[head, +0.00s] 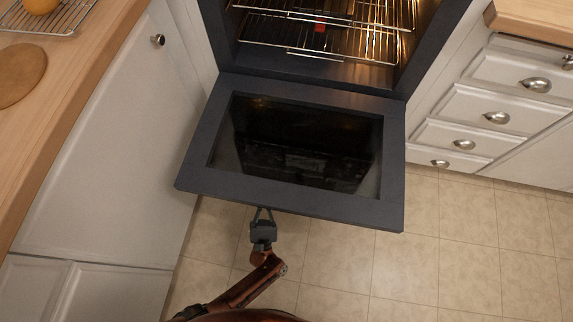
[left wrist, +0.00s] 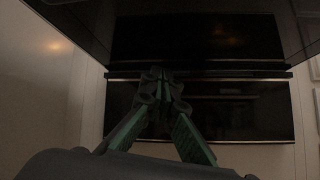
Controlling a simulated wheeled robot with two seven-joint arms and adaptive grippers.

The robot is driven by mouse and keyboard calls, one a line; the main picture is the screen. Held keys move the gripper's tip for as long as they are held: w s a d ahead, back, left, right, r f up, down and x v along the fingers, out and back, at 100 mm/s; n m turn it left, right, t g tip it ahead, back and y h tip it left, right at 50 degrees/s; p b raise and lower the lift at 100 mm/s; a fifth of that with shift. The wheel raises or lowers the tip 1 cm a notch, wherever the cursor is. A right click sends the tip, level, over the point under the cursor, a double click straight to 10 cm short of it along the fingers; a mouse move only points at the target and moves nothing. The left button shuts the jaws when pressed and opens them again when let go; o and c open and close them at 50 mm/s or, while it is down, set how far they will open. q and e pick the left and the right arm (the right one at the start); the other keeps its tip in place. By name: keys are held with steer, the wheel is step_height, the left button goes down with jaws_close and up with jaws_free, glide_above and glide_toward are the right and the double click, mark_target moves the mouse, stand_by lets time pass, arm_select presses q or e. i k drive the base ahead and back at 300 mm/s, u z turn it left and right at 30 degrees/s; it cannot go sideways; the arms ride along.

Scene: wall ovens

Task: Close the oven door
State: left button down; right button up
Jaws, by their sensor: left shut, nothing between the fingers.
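The oven door (head: 290,205) hangs open, folded down and out from the lit oven (head: 320,45), with a dark glass window in a dark frame. My left gripper (head: 263,211) is shut and empty at the door's outer edge, left of its middle. Its fingertips are at or just under that edge; I cannot tell whether they touch it. In the left wrist view, the shut fingers (left wrist: 162,75) point toward dark front panels (left wrist: 200,105), and a dark surface, likely the door's underside, spans the top. My right gripper is not in view.
Wire racks (head: 320,38) are inside the oven. White cabinets (head: 110,140) with a wooden counter (head: 75,75) stand on the left, close to the door. White drawers (head: 490,110) stand on the right. The tiled floor (head: 450,240) is clear in front and to the right.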

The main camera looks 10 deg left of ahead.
mark_target(327, 154)
steer(key=z, duration=0.75)
steer(key=k, duration=0.65)
steer(key=u, duration=0.3)
